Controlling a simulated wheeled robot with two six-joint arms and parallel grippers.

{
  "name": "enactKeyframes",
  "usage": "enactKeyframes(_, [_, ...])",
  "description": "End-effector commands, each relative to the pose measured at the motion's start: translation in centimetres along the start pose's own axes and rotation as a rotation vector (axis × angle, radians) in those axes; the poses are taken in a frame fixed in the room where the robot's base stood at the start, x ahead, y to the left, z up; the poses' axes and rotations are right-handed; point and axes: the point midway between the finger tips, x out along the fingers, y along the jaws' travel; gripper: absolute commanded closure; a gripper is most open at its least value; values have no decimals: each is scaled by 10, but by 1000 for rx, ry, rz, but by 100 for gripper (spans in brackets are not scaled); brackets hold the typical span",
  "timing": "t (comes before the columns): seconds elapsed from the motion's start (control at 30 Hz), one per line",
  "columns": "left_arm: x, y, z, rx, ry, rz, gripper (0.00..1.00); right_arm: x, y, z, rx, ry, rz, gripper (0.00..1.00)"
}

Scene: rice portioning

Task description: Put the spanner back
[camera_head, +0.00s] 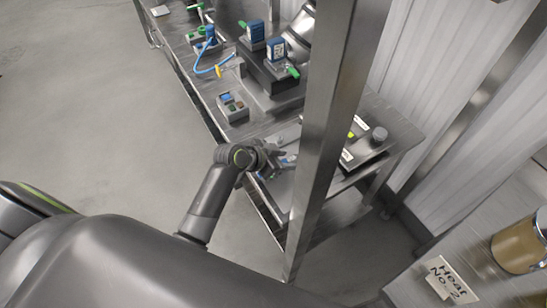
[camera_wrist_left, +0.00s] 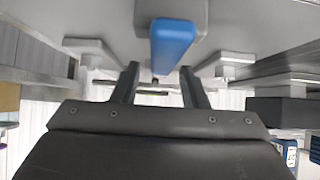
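My left gripper (camera_head: 277,158) is at the near end of the metal workbench, close above its top. In the left wrist view its two dark fingers (camera_wrist_left: 158,85) are spread apart, and I see nothing clamped between them. A blue block-like part (camera_wrist_left: 173,45) on a grey mount is close to the fingers in that view. A thin dark bar (camera_wrist_left: 152,93) shows beyond the fingertips; I cannot tell what it is. I cannot make out a spanner for certain in either view. My right gripper is not in view.
The workbench (camera_head: 365,108) carries a small button box (camera_head: 233,106), blue devices (camera_head: 276,49) on a dark block and a blue cable (camera_head: 207,70). A metal post (camera_head: 329,130) hides part of the bench. The floor at left is clear.

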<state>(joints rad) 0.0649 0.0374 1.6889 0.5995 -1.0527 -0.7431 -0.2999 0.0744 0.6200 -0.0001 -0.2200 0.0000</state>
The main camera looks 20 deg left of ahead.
Motion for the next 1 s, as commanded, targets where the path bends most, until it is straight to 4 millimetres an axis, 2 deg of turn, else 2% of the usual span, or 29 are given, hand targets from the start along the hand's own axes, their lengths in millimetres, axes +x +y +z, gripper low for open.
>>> enactKeyframes(0.17, [-20, -1, 1, 2, 1, -3, 60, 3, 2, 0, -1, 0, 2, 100])
enactKeyframes(0.5, [-79, -2, 2, 6, -1, -3, 60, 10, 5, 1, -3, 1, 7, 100])
enactKeyframes(0.7, [-107, -1, 1, 3, -1, -2, 60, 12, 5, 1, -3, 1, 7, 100])
enactKeyframes(1.0, [-120, 0, 0, 0, 0, 1, 60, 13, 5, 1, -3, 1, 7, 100])
